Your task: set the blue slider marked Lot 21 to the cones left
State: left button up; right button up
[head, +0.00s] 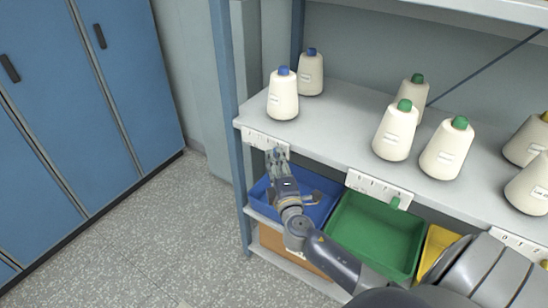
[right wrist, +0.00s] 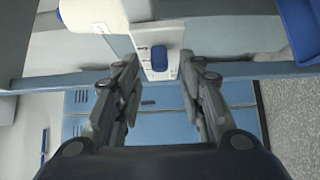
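The blue slider (right wrist: 160,58) sits on a white scale plate (right wrist: 158,38) in the right wrist view. In the head view this plate (head: 254,138) is on the shelf's front edge below two blue-topped cones, the front one (head: 283,96) and the rear one (head: 310,74). My right gripper (right wrist: 159,76) is open, its fingers to either side of the slider with visible gaps. In the head view my right gripper (head: 277,156) covers the right part of the plate and mostly hides the slider. The lot marking and scale marks are too small to read. My left gripper is not in view.
A blue bin (head: 262,205) lies below the gripper, with a green bin (head: 375,235) and a yellow bin (head: 437,245) to its right. A plate with a green slider (head: 394,202) is farther right. Green-topped cones stand on the shelf (head: 345,110). Blue lockers (head: 100,90) stand left.

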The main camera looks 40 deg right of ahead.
jog(key=shift+x, duration=0.95)
jog(key=shift+s, duration=0.1)
jog(key=shift+c, duration=0.3)
grip_shut()
jog(key=w, duration=0.1)
jog(key=w+a+b, duration=0.1)
jog(key=w, duration=0.1)
jog(key=shift+w+a, duration=0.15)
jog(key=shift+o, duration=0.3)
grip_release()
